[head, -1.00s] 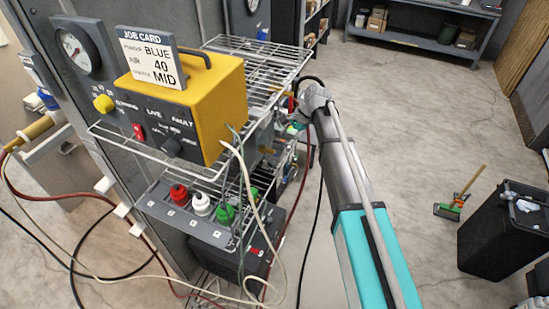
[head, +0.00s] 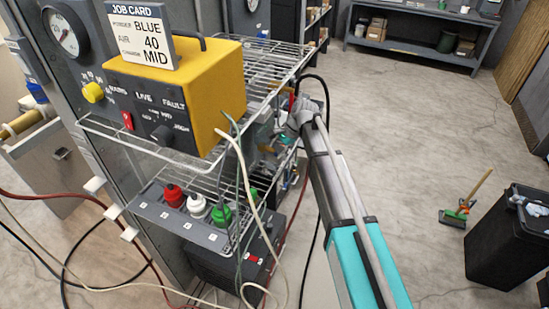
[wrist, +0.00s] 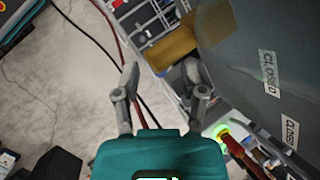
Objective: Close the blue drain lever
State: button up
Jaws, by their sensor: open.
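I cannot make out the blue drain lever for certain in either view. My gripper (wrist: 161,75) shows in the wrist view with its two grey fingers spread apart and nothing clearly held between them. A grey panel (wrist: 255,60) with two "CLOSED" labels (wrist: 269,73) is to the right of the fingers. A red handle-like part (wrist: 238,150) with a bright yellow-green end lies at the lower right, apart from the fingers. In the head view my arm reaches to the right side of the wire rack (head: 262,68), where wires and the rack partly hide its end.
A yellow control box (head: 180,95) with a job card (head: 140,35) stands on the rack. Red, white and green bottles (head: 197,205) stand below. Loose hoses and cables hang around the rack.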

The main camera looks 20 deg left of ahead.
jog(key=shift+b+x, duration=0.55)
jog(key=shift+x, duration=0.35)
grip_shut()
